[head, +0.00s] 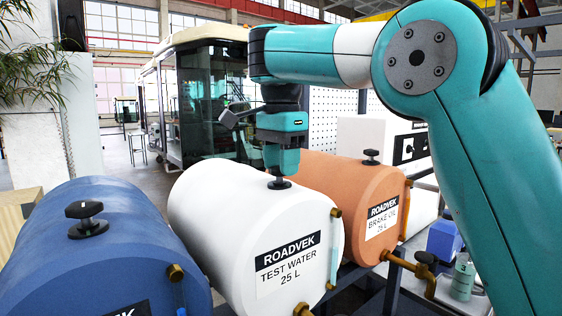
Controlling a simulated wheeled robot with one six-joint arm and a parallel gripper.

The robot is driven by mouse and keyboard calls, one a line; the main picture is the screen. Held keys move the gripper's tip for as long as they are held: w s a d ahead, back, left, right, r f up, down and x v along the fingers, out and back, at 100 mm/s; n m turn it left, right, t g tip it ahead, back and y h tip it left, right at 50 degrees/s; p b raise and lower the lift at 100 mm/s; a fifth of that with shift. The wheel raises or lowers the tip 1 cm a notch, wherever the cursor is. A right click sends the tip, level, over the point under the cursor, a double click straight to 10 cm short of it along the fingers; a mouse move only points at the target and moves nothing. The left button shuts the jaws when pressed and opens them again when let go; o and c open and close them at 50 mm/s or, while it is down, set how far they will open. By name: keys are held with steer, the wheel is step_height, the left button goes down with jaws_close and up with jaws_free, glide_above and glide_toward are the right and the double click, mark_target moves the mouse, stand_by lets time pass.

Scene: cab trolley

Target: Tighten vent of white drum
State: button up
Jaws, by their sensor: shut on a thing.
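The white drum (215,205) lies on its side in the middle, labelled "ROADVEK TEST WATER 25 L". Its black vent (280,184) sits on top, with its base showing and its knob mostly hidden by my gripper. My gripper (281,172) points down from above and is shut on the vent knob. The vent's exact turn cannot be told from here.
A blue drum (95,250) with a black vent knob (86,216) lies at the left. An orange drum (322,180) labelled "BRAKE OIL" lies at the right, with its own black vent (371,157). A brass tap (412,268) sticks out at the lower right. A glazed cab (205,85) stands behind.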

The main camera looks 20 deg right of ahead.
steer(key=o, duration=0.9)
step_height(320, 180, up, 18)
steer(key=p, duration=1.6)
steer(key=shift+d+f+p, duration=0.1)
steer(key=shift+f+p, duration=0.15)
steer(key=shift+p, duration=0.15)
steer(key=s+a+f+n+b, duration=0.1)
steer(key=s+f+n+b, duration=0.25)
steer(key=f, duration=0.35)
steer(key=s+f+n+t+b, duration=0.1)
steer(key=s+f+n+b, duration=0.2)
steer(key=f+n+b, duration=0.25)
steer(key=s+a+f+n+b, duration=0.1)
steer(key=s+f+n+b, duration=0.25)
steer(key=f, duration=0.35)
steer(key=s+a+f+n+y+b, duration=0.1)
steer(key=s+a+f+n+b, duration=0.1)
steer(key=s+f, duration=0.3)
steer(key=s+a+f+n+y+b, duration=0.1)
steer(key=s+f+n+b, duration=0.2)
steer(key=s+f+n, duration=0.1)
steer(key=s+a+f+n+g+y+b, duration=0.1)
steer(key=s+a+f+n+y+b, duration=0.1)
steer(key=s+f, duration=0.5)
steer(key=shift+s+a+n, duration=0.3)
steer(key=shift+s+n, duration=0.45)
steer(key=shift+n, duration=0.1)
